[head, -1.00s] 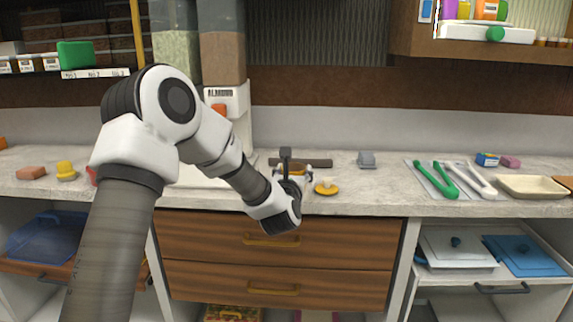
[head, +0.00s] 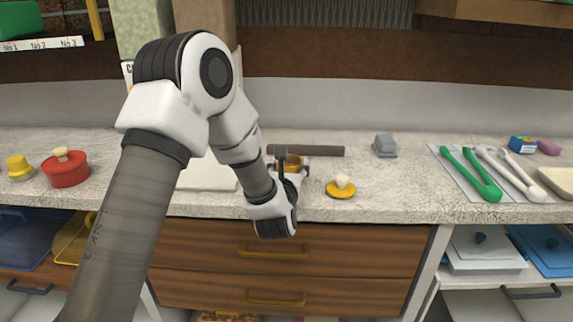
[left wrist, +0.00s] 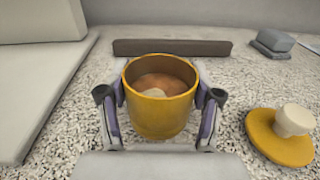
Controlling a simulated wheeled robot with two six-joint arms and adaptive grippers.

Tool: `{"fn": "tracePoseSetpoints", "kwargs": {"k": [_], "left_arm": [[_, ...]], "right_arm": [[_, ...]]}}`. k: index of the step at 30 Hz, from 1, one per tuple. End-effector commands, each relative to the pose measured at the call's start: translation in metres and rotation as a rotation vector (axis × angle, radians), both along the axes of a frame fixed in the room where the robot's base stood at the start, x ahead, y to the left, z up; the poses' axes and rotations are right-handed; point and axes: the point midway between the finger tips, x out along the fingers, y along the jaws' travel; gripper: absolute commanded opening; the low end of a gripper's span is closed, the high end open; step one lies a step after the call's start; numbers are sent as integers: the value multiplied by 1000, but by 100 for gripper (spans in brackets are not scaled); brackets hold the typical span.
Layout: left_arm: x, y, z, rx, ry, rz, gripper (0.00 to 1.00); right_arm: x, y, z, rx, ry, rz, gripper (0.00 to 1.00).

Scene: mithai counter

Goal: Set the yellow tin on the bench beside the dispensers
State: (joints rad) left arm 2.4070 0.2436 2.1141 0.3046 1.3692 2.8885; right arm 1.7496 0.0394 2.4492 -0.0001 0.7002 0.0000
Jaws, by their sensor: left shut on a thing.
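The yellow tin (left wrist: 160,117) stands upright and lidless in the left wrist view, with brown contents and a pale lump inside. My left gripper (left wrist: 160,108) is shut on it, one finger on each side. In the head view the tin (head: 291,163) is partly hidden by my left gripper (head: 288,175). It is at the bench (head: 385,190) surface; I cannot tell whether its base touches. The dispensers are tall columns at the back left, one green-topped (head: 140,25) and one brown (head: 203,22), partly hidden by my arm. My right gripper is not in view.
A yellow lid (left wrist: 280,140) with a cream knob lies right of the tin. A dark bar (left wrist: 172,47) lies behind it and a white slab (left wrist: 38,95) to its left.

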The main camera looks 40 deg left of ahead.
Motion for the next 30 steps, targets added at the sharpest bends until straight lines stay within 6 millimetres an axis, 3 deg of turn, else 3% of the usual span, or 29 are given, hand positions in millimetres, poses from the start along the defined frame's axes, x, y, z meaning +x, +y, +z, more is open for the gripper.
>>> {"fn": "tracePoseSetpoints", "kwargs": {"k": [1, 2, 3, 13, 17, 24, 27, 30], "left_arm": [[-1, 0, -4, -5, 11, 1, 23], [-1, 0, -4, -4, 12, 1, 75], [-1, 0, -4, -4, 12, 1, 89], [-2, 0, -4, -4, 10, 1, 89], [-10, -5, -5, -4, 12, -1, 89], [-63, -33, -6, 0, 13, -3, 89], [-88, -45, -14, 2, 8, -3, 89], [-97, -50, -10, -1, 4, -2, 89]], "right_arm": [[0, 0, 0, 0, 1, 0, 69], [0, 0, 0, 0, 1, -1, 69], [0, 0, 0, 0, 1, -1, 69], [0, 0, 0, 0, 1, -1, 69], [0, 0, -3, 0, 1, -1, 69], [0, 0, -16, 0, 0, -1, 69], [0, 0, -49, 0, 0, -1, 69], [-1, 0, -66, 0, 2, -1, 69]]}}
